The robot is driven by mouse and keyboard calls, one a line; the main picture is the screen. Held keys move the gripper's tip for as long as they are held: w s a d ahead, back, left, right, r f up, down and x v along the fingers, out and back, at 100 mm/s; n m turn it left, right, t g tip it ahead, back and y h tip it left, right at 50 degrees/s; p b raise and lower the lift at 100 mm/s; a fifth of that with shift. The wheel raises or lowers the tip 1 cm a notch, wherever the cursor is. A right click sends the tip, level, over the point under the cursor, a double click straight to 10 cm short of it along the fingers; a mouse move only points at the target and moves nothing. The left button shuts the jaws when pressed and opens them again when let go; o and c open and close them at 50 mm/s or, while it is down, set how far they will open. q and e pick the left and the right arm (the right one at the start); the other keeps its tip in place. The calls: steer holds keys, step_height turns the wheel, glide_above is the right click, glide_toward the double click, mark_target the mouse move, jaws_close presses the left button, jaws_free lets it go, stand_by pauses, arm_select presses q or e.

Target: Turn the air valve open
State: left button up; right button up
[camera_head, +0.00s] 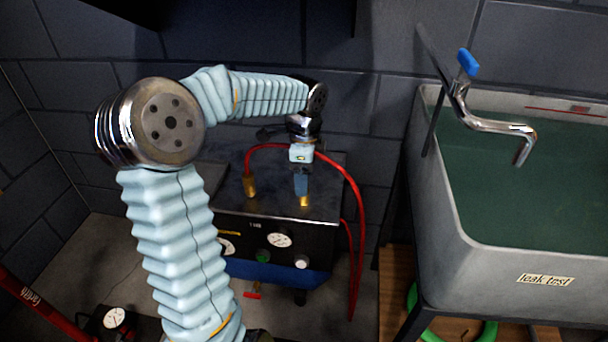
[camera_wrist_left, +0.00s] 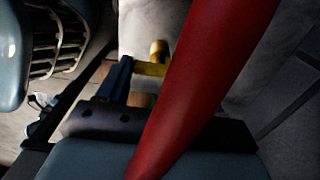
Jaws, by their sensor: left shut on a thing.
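The air valve shows as a small brass piece (camera_head: 304,201) on the dark top of the compressor box (camera_head: 325,205) in the head view. My left gripper (camera_head: 302,188) points down onto it from above and is shut on it. Its narrow blue part hides most of the valve. In the left wrist view, the brass valve (camera_wrist_left: 155,66) shows beside my gripper's dark blue finger (camera_wrist_left: 117,82), partly behind a red hose (camera_wrist_left: 205,80). The valve's handle and its turn angle cannot be made out. My right gripper is not in view.
The red hose (camera_head: 355,190) arches from a brass fitting (camera_head: 249,187) behind my gripper and down the box's right side. A grey leak test sink (camera_head: 440,200) with a chrome faucet (camera_head: 490,125) stands right.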

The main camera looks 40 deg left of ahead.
arm_select(q)
steer(key=shift+n, duration=0.3)
steer(key=n, duration=0.3)
steer(key=shift+n+p, duration=0.3)
steer(key=n, duration=0.4)
steer(key=shift+n, duration=0.3)
steer(key=n, duration=0.4)
steer(key=shift+p, duration=0.35)
steer(key=n, duration=0.5)
steer(key=o, duration=1.1)
steer(key=shift+c, duration=0.2)
